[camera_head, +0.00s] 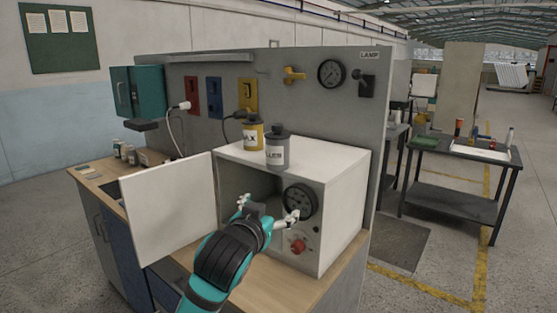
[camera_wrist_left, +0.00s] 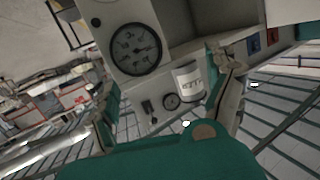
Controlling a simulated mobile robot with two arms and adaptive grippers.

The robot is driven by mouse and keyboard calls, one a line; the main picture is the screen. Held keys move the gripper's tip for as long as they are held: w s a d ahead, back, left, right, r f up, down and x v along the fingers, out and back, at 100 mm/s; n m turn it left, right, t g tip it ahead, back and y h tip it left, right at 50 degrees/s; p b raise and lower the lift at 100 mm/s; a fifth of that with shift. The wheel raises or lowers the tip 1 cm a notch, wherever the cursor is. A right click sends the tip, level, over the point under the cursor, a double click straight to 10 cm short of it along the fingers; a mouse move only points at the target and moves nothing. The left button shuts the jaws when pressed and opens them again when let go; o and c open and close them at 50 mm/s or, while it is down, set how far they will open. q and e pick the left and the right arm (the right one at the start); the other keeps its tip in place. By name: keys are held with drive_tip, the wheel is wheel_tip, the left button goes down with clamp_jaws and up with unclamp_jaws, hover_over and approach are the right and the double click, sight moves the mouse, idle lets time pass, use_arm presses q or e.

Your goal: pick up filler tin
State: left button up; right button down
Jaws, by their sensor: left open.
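The filler tin (camera_head: 276,154) is a grey can with a dark lid and a light label, partly readable. It stands upright on top of the white oven-like box (camera_head: 335,166), near its front edge. A can with a pale label, which looks like the filler tin, also shows in the left wrist view (camera_wrist_left: 188,84), beyond the fingers. My left gripper (camera_head: 267,208) is open and empty, in front of the box and lower than the tin, apart from it. It also shows in the left wrist view (camera_wrist_left: 170,98). My right gripper is in neither view.
A yellow wax tin (camera_head: 253,136) stands close behind and left of the filler tin. The box's white door (camera_head: 170,207) is swung open to the left. A gauge (camera_head: 300,200) and red knob (camera_head: 298,246) are on its front. A grey panel (camera_head: 300,110) rises behind.

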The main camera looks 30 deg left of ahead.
use_arm(q)
drive_tip(key=n+t+y, duration=0.1)
drive_tip(key=t+y, duration=0.1)
approach(274, 147)
drive_tip(key=p+x, duration=0.2)
drive_tip(key=x, duration=0.5)
drive_tip(key=shift+w+p, duration=0.1)
drive_tip(key=shift+p, duration=0.25)
drive_tip(key=shift+w+a+f, duration=0.1)
drive_tip(key=shift+w+a, duration=0.05)
drive_tip(key=shift+w, duration=0.4)
drive_tip(key=p+x, duration=0.2)
drive_tip(key=x, duration=0.2)
drive_tip(key=shift+w+a, duration=0.2)
drive_tip(key=shift+w, duration=0.35)
drive_tip(key=c, duration=1.5)
drive_tip(key=shift+c, duration=0.8)
